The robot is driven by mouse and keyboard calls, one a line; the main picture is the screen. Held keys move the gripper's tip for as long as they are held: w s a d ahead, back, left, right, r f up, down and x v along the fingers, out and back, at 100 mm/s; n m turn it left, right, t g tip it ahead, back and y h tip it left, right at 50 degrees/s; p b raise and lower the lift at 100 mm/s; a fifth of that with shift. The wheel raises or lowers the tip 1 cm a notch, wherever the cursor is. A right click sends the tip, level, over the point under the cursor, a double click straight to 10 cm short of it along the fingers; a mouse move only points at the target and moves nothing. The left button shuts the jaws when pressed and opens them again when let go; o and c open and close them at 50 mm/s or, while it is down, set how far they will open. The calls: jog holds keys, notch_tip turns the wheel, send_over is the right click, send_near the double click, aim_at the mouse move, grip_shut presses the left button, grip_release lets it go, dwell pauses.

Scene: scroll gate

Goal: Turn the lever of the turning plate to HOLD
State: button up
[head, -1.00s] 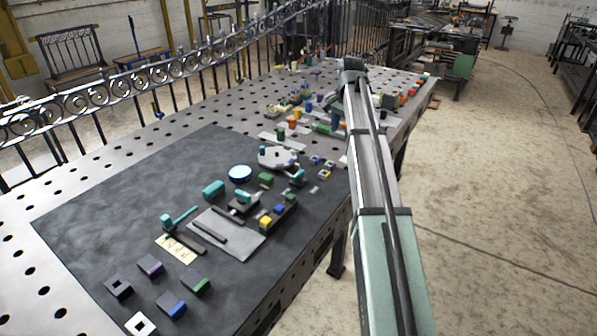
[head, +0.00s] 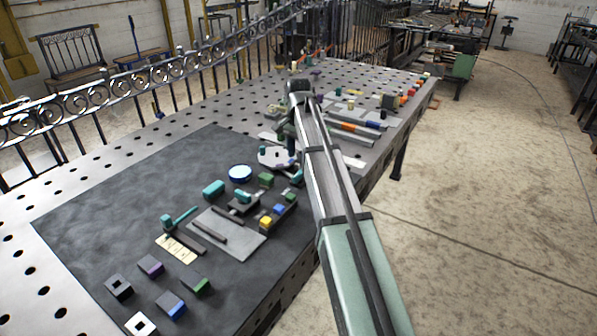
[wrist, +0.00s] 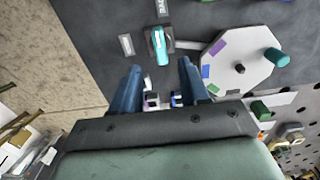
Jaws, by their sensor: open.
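The turning plate is a pale octagonal disc (wrist: 237,72) with purple, blue and green patches and an upright teal peg (wrist: 276,58); in the head view the disc (head: 268,160) is partly behind my arm. Beside it, a teal lever (wrist: 158,47) sits on a dark base. One label plate (wrist: 163,8) lies beyond the lever and another (wrist: 126,45) to its left; I cannot read HOLD on either. My gripper (wrist: 160,66) is open and empty, its blue fingers pointing toward the lever, which shows just beyond the gap between the tips.
Small white and blue blocks (wrist: 153,101) show between the fingers, near the palm. A green block (wrist: 261,110) stands beside the disc. In the head view, a grey board (head: 232,241) and colored blocks (head: 266,222) lie nearer. The dark mat's left part is clear.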

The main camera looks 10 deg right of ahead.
aim_at(299, 173)
notch_tip(299, 173, down, 8)
jog(key=shift+r, duration=0.15)
dwell(0.3)
jog(key=shift+c, duration=0.4)
grip_shut()
